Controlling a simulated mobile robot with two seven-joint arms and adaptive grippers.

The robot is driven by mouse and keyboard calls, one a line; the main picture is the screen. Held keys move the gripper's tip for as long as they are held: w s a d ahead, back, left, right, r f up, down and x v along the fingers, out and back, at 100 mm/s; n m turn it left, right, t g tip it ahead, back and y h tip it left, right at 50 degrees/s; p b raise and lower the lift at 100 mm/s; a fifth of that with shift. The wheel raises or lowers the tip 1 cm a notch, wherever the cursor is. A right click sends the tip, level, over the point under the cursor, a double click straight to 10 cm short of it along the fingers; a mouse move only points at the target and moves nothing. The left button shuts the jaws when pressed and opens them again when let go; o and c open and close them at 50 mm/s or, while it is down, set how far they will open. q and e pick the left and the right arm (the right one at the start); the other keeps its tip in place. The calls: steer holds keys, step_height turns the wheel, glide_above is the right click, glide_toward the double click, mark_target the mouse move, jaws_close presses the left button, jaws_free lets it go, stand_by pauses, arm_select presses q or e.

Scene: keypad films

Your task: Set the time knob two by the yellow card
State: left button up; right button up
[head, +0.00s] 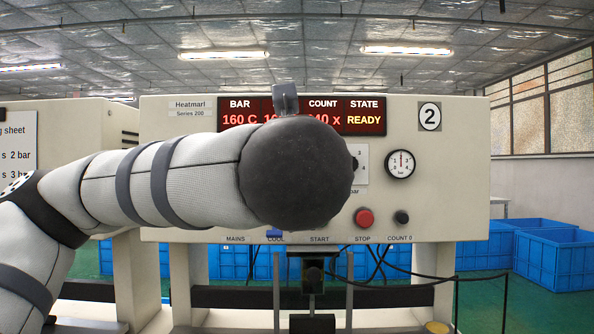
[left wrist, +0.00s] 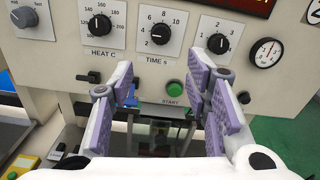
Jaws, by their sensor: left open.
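The machine marked 2 (head: 430,117) fills the middle of the head view. Its time knob (left wrist: 160,34), black on a white TIME s dial, shows in the left wrist view; its white mark seems to point lower left, near the 2. In the head view my left arm hides this knob and my left gripper. In the left wrist view my left gripper (left wrist: 166,90) is open and empty, its purple-padded fingers apart below the dials, not on the knob. No yellow card can be made out; a partly cut-off white sheet (head: 18,150) with text hangs at the left. My right gripper is not in view.
The heat knob (left wrist: 101,26) is left of the time knob, another knob (left wrist: 218,43) right of it. A green start button (left wrist: 173,87) shows between my fingers. A gauge (head: 401,164) and red stop button (head: 364,218) are at right. The display (head: 360,117) reads READY.

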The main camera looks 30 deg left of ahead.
arm_select(q)
steer(key=x, duration=1.1)
steer(key=shift+r, duration=0.15)
steer(key=shift+d, duration=0.1)
jaws_close()
